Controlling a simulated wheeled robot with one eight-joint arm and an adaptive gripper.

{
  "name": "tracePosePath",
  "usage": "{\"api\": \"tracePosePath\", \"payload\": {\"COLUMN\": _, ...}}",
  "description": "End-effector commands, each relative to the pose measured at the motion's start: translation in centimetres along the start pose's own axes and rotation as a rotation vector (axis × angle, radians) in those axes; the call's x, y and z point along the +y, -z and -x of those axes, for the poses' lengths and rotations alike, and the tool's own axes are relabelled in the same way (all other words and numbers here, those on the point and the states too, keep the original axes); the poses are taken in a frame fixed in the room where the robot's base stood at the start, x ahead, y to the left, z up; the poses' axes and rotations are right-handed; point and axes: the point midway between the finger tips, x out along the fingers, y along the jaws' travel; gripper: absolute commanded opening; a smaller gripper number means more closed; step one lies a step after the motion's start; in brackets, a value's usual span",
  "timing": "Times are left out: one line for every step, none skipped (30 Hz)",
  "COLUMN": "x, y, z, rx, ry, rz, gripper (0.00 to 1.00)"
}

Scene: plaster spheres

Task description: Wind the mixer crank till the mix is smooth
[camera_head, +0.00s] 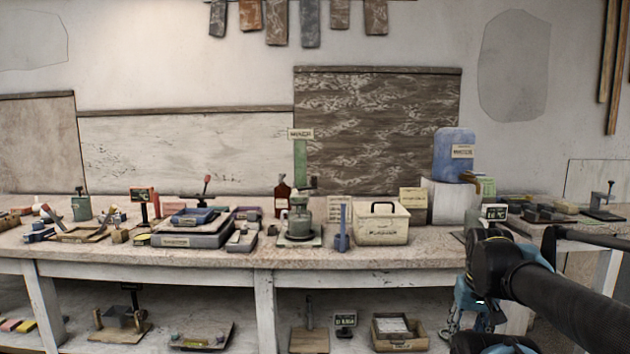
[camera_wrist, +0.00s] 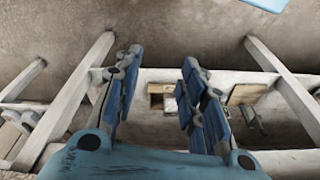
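The mixer (camera_head: 299,220) stands on the long bench near its middle in the head view. It has a green-grey pot on a pale base, with a green post behind it and a "MIXER" sign (camera_head: 301,134) on top. A small dark part at the post's right may be the crank; it is too small to tell. The mix inside is hidden. My gripper (camera_head: 470,300) hangs at the right, in front of the bench and well apart from the mixer. In the wrist view its blue fingers (camera_wrist: 160,95) are spread apart with nothing between them.
A cream box with a dark handle (camera_head: 381,226) and a blue upright tool (camera_head: 342,230) stand right of the mixer. A dark bottle (camera_head: 282,197) is behind it. Stacked trays (camera_head: 190,238) lie to its left. A blue water container (camera_head: 454,155) sits on a white block.

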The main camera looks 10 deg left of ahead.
Motion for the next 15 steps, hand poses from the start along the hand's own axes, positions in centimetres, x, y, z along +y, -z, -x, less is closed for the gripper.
{"api": "tracePosePath", "payload": {"x": -0.4, "y": 0.2, "z": 0.2, "rx": 0.001, "ry": 0.017, "rz": -0.019, "gripper": 0.38}}
{"api": "tracePosePath", "payload": {"x": -0.8, "y": 0.6, "z": 0.4, "rx": 0.0, "ry": 0.031, "rz": -0.035, "gripper": 0.38}}
{"api": "tracePosePath", "payload": {"x": -1.5, "y": 1.1, "z": 0.7, "rx": -0.002, "ry": 0.058, "rz": -0.067, "gripper": 0.38}}
{"api": "tracePosePath", "payload": {"x": -2.2, "y": 1.6, "z": 0.9, "rx": -0.004, "ry": 0.082, "rz": -0.095, "gripper": 0.38}}
{"api": "tracePosePath", "payload": {"x": -2.9, "y": 2.2, "z": 1.2, "rx": -0.007, "ry": 0.109, "rz": -0.127, "gripper": 0.38}}
{"api": "tracePosePath", "payload": {"x": -3.9, "y": 3.0, "z": 1.7, "rx": -0.012, "ry": 0.15, "rz": -0.174, "gripper": 0.38}}
{"api": "tracePosePath", "payload": {"x": -4.8, "y": 3.6, "z": 2.1, "rx": -0.018, "ry": 0.184, "rz": -0.212, "gripper": 0.38}}
{"api": "tracePosePath", "payload": {"x": -5.7, "y": 4.4, "z": 2.6, "rx": -0.025, "ry": 0.219, "rz": -0.253, "gripper": 0.38}}
{"api": "tracePosePath", "payload": {"x": -6.9, "y": 5.3, "z": 3.2, "rx": -0.038, "ry": 0.267, "rz": -0.309, "gripper": 0.38}}
{"api": "tracePosePath", "payload": {"x": -7.8, "y": 6.1, "z": 3.7, "rx": -0.049, "ry": 0.303, "rz": -0.351, "gripper": 0.38}}
{"api": "tracePosePath", "payload": {"x": -8.7, "y": 6.8, "z": 4.2, "rx": -0.062, "ry": 0.339, "rz": -0.392, "gripper": 0.38}}
{"api": "tracePosePath", "payload": {"x": -9.9, "y": 7.9, "z": 4.9, "rx": -0.081, "ry": 0.386, "rz": -0.447, "gripper": 0.38}}
{"api": "tracePosePath", "payload": {"x": -10.8, "y": 8.7, "z": 5.4, "rx": -0.097, "ry": 0.421, "rz": -0.488, "gripper": 0.38}}
{"api": "tracePosePath", "payload": {"x": -11.6, "y": 9.4, "z": 5.9, "rx": -0.115, "ry": 0.456, "rz": -0.528, "gripper": 0.38}}
{"api": "tracePosePath", "payload": {"x": -12.8, "y": 10.5, "z": 6.6, "rx": -0.14, "ry": 0.5, "rz": -0.58, "gripper": 0.38}}
